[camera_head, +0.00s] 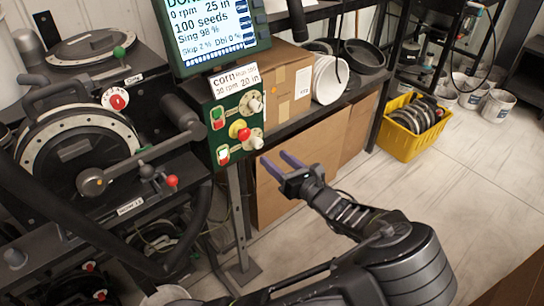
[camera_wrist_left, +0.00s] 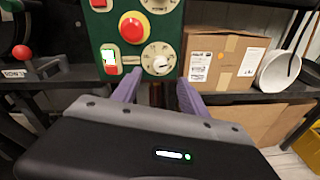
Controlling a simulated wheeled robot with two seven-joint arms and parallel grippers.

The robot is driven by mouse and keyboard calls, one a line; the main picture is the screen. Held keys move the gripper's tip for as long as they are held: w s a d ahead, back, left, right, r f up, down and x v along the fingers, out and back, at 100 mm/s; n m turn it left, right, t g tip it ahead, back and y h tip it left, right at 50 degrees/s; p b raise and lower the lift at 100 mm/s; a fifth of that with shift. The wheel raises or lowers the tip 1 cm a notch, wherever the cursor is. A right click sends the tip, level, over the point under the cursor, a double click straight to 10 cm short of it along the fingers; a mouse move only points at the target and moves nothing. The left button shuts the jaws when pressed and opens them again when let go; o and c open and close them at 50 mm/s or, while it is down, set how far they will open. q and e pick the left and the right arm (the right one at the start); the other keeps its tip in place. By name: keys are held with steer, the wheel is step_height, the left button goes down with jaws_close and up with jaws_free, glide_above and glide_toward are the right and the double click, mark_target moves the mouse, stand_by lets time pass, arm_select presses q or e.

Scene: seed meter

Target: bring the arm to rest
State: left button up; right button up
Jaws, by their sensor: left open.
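My left gripper (camera_head: 275,157) is open and empty in the head view, in the air in front of a cardboard box and just right of the green control panel (camera_head: 228,112). In the left wrist view, the two purple fingers (camera_wrist_left: 160,80) stand apart with nothing between them. The panel's red button (camera_wrist_left: 132,27) and a dial (camera_wrist_left: 159,58) show beyond the fingertips, apart from them. The screen (camera_head: 213,36) above the panel reads 0 rpm, 25 in, 100 seeds. My right gripper is not in view.
The seed meter machine (camera_head: 77,140) with a crank and red knobs stands at left. Cardboard boxes (camera_head: 270,84) and a white bucket (camera_head: 330,78) sit on the shelf. A yellow crate (camera_head: 408,146) of discs is on the floor. The floor (camera_head: 430,190) at right is mostly clear.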

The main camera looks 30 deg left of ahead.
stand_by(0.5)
arm_select(q)
steer(key=s+a+f+n+g+h, duration=0.1)
steer(key=s+f+n+g+h, duration=0.1)
steer(key=s+f, duration=0.4)
steer(key=s+a+f+n+g+h, duration=0.1)
steer(key=s+f+g+h, duration=0.15)
steer(key=f, duration=0.65)
steer(key=s+d+f+n+g+h, duration=0.2)
steer(key=s+d+f+n+h, duration=0.15)
steer(key=s+f, duration=0.35)
steer(key=s+d+f+n+g+h, duration=0.2)
steer(key=s+d+f+n, duration=0.15)
steer(key=s+f, duration=0.3)
steer(key=s+d+f+n+h, duration=0.2)
steer(key=s+d+n+h, duration=0.2)
steer(key=d, duration=0.4)
steer(key=s+d+f+n+h, duration=0.25)
steer(key=d+n+h, duration=0.2)
steer(key=d, duration=0.45)
steer(key=w+d+r+n+t+h, duration=0.2)
steer(key=d+r+n+t, duration=0.1)
steer(key=d+n, duration=0.3)
steer(key=shift+w+r+n, duration=0.2)
steer(key=shift+w+n, duration=0.2)
steer(key=shift+n, duration=0.45)
